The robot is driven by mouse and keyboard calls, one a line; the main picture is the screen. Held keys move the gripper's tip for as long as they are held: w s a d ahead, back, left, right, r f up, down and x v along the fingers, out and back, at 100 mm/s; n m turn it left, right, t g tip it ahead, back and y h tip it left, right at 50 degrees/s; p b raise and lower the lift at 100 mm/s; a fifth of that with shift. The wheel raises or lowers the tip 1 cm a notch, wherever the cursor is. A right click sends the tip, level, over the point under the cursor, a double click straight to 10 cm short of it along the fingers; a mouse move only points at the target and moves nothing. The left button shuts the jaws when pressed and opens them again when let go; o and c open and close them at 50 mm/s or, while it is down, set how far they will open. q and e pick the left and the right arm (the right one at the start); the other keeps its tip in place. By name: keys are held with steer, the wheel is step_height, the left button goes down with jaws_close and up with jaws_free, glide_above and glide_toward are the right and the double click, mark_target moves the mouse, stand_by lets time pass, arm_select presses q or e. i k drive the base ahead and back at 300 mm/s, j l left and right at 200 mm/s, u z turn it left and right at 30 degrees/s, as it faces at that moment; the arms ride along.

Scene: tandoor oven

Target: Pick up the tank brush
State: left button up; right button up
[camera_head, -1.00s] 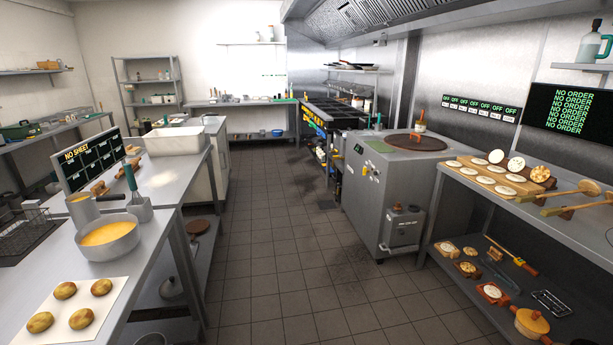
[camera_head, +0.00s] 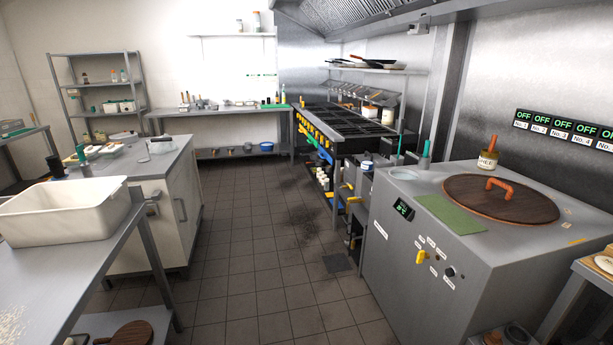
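I cannot clearly single out a tank brush. A green-handled tool (camera_head: 425,152) stands upright at the back edge of the steel tandoor unit, and a slimmer green-tipped tool (camera_head: 400,150) stands just left of it. Both could be brushes, but their lower ends are hard to make out. Another upright tool with a dark handle and green part (camera_head: 80,154) is on the left counter, and it is too small to identify. Neither of my grippers is in view.
The tandoor unit (camera_head: 440,262) with a round wooden lid (camera_head: 501,199) stands at the right. A white tub (camera_head: 62,224) sits on the left table (camera_head: 75,285). A stove (camera_head: 350,125) is at the back. The tiled floor (camera_head: 262,235) between is clear.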

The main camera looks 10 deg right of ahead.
mark_target(402, 125)
steer(key=i+j+z, duration=0.15)
steer(key=i+z, duration=0.25)
steer(key=i, duration=0.3)
steer(key=i+j+z, duration=0.45)
steer(key=i, duration=0.2)
steer(key=i+j+z, duration=0.4)
steer(key=i+j, duration=0.15)
steer(key=i, duration=0.1)
